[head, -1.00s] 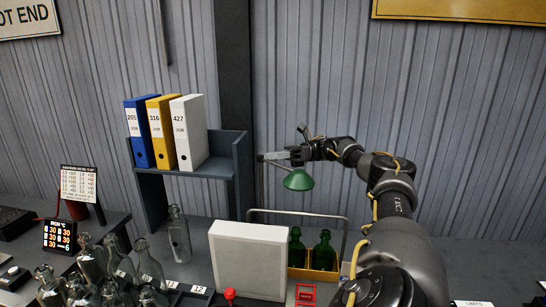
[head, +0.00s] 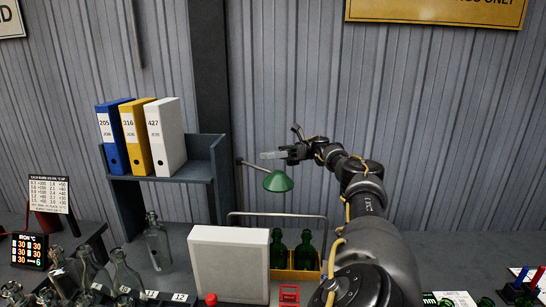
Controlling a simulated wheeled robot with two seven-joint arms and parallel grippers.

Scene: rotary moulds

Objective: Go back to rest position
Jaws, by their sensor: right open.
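My right arm comes in from the lower right and reaches up toward the back wall. My right gripper (head: 276,155) is at its far end, raised above the table and pointing left. Its jaws are open and nothing shows between them. In the picture it appears just above the green lamp shade (head: 278,181) and to the right of the shelf; I cannot tell whether it is close to the lamp in depth. My left gripper and arm are not in view.
A grey shelf (head: 213,160) with blue, yellow and white binders stands left. A pale box (head: 228,262), a yellow crate (head: 293,276) with green bottles, and clear bottles (head: 126,272) occupy the table. A red-and-blue item (head: 525,281) is at right.

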